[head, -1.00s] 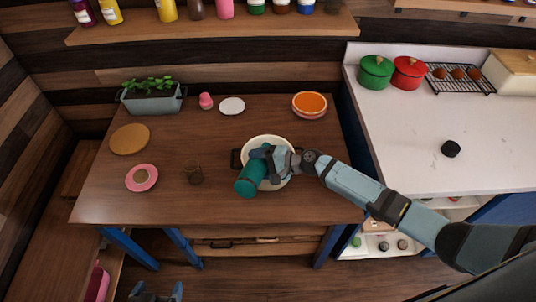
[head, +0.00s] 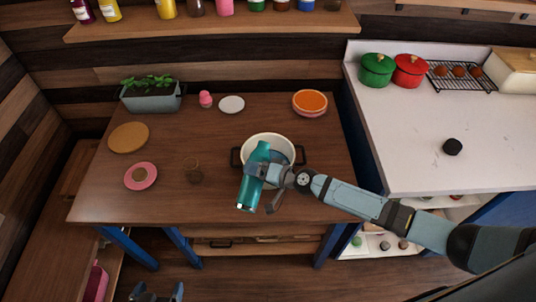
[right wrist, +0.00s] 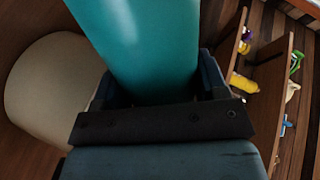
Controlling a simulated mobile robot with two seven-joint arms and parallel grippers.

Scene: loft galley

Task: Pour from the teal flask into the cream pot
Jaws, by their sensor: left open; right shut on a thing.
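The teal flask (head: 252,188) is held tilted in my right gripper (head: 262,172). One end lies over the cream pot (head: 272,138), and the other points toward the table's front. The pot stands on the wooden table with dark side handles; flask and gripper hide part of its inside. I see no stream, and the flask's contents are hidden. In the right wrist view the flask (right wrist: 140,45) fills the jaws, with a cream round surface, likely the pot (right wrist: 45,90), at left. My left gripper (head: 155,293) is open and empty at the bottom edge, below the table.
An orange bowl (head: 310,103) and a planter (head: 151,102) stand behind. A white counter (head: 410,150) is at right.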

